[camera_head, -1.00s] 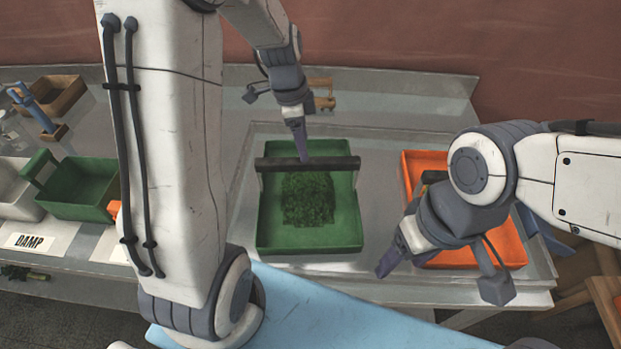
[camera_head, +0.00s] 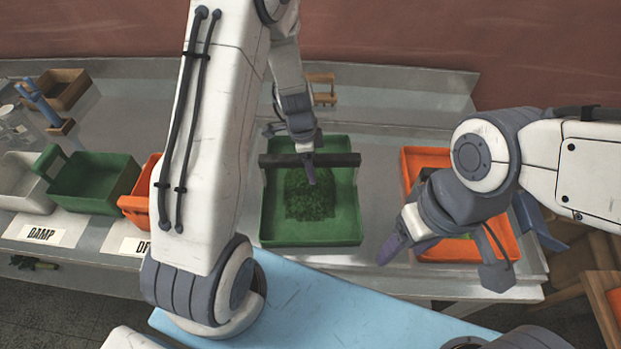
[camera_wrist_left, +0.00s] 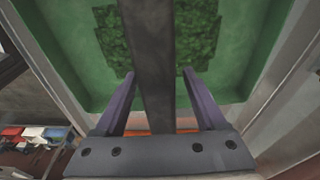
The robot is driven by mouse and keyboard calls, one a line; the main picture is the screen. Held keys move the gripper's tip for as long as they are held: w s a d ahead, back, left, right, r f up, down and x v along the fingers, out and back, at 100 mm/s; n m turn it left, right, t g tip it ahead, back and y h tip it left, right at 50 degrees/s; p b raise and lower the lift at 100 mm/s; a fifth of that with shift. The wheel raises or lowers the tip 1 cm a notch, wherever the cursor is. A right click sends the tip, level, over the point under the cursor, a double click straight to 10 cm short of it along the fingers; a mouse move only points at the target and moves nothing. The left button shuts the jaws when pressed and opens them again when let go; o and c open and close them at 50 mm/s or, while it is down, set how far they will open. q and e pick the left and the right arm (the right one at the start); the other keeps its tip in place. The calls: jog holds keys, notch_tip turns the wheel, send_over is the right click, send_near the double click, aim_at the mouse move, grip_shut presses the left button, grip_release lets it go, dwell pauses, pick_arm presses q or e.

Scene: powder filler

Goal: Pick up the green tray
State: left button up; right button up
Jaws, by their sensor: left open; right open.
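A green tray (camera_head: 352,229) with a dark bar handle (camera_head: 340,159) across it stands on the grey bench in the middle. A patch of green granular material (camera_head: 312,200) lies inside it. My left gripper (camera_head: 309,170) points down over this tray at its handle. In the left wrist view the dark handle (camera_wrist_left: 150,60) runs between the two open fingers, and the green tray (camera_wrist_left: 240,75) fills the background. I cannot tell whether the fingers touch the bar. My right gripper (camera_head: 390,250) is open and empty, beside the orange tray at the right.
An orange tray (camera_head: 423,160) stands to the right, partly hidden by my right arm. At the left are another green tray (camera_head: 95,180), a white tray (camera_head: 18,180), an orange one (camera_head: 135,205) and a "DAMP" label (camera_head: 42,233). A brown box (camera_head: 66,90) stands farther back.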

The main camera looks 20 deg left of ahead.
pick_arm(q)
jog(key=shift+c, duration=0.3)
grip_shut()
jog(key=shift+r, duration=0.1)
dwell(1.0)
